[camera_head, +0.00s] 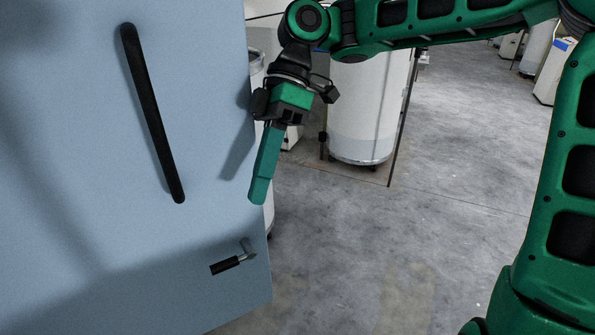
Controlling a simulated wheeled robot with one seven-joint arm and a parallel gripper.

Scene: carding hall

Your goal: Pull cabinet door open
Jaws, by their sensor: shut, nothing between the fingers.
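A large light-blue cabinet door (60,180) fills the left of the view. A long black bar handle (153,115) runs down its face at a slight slant. A small lever with a black grip (226,265) sits low near the door's right edge. My green gripper (258,196) points down at the door's right edge, with its fingers shut and nothing between them. It is to the right of the bar handle and above the lever, apart from both. I cannot tell whether the fingers touch the door edge. Whether the door stands ajar is not clear from this view.
A white cylindrical can (364,110) stands on the floor behind my gripper, beside thin dark posts. More pale machines or cans stand at the far upper right. The grey concrete floor (400,245) is clear to the right of the door.

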